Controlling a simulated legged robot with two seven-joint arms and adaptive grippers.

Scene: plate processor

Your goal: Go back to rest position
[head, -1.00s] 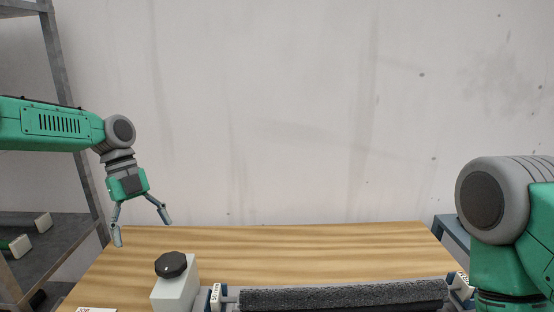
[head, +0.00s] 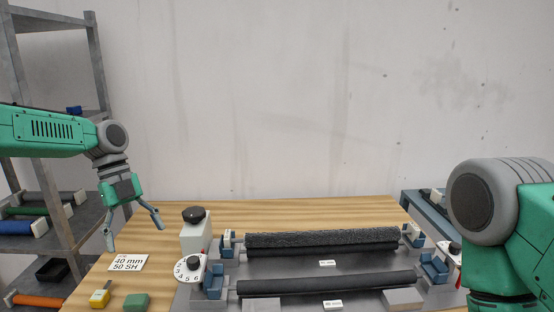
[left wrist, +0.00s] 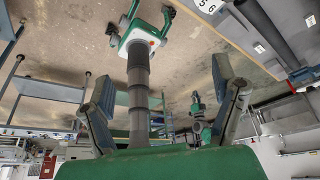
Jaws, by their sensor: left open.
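My left gripper (head: 133,235) is open and empty. In the head view it hangs with its fingers pointing down over the left part of the wooden table (head: 160,213), left of the plate processor (head: 270,262). In the left wrist view the two fingers of my left gripper (left wrist: 165,95) stand wide apart with nothing between them. My right arm (head: 500,225) shows at the right edge of the head view. Its gripper is out of view.
The processor has dark rollers (head: 325,284), a numbered dial (head: 190,269) and a black knob (head: 194,214). A shelf (head: 92,215) with coloured rollers stands left.

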